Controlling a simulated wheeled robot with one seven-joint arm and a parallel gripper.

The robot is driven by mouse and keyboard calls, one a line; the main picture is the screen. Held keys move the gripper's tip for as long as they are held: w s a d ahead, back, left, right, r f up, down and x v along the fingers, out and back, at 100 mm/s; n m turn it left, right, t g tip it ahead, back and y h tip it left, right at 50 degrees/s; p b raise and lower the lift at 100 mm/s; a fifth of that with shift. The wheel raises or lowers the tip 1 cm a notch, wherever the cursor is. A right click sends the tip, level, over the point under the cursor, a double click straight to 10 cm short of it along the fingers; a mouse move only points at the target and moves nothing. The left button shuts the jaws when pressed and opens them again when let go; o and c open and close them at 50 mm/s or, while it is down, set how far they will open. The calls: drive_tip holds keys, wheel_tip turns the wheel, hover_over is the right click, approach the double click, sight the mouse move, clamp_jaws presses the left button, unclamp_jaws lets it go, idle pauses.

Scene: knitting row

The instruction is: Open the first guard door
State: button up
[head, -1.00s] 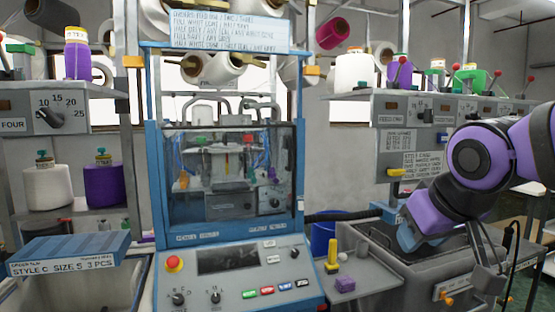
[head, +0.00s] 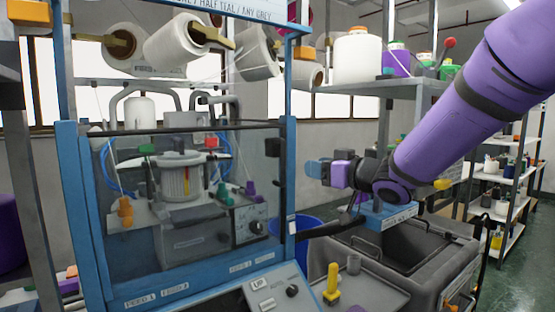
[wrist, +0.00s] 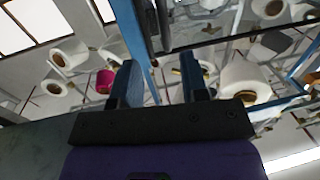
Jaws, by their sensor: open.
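The guard door (head: 180,262) is a clear panel in the blue frame of the knitting machine, left of centre in the head view. It looks shut, with the knitting head (head: 182,182) visible behind it. My gripper (head: 312,168) is open and empty, just right of the machine's right blue post (head: 284,185) in the head view. Its fingers point left towards the post; I cannot tell whether they touch it. In the wrist view the open gripper (wrist: 160,82) shows two blue fingers, with a blue post (wrist: 135,40) beyond the gap.
A grey bin (head: 350,250) and a small tray with a yellow peg (head: 331,284) stand below my arm. A blue bucket (head: 300,235) is behind. Yarn cones hang above the machine.

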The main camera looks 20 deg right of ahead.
sight(285, 162)
drive_tip(key=shift+y, duration=0.4)
drive_tip(key=x, duration=1.1)
drive_tip(key=shift+w+a+f, duration=0.1)
drive_tip(key=shift+w, duration=0.15)
clamp_jaws()
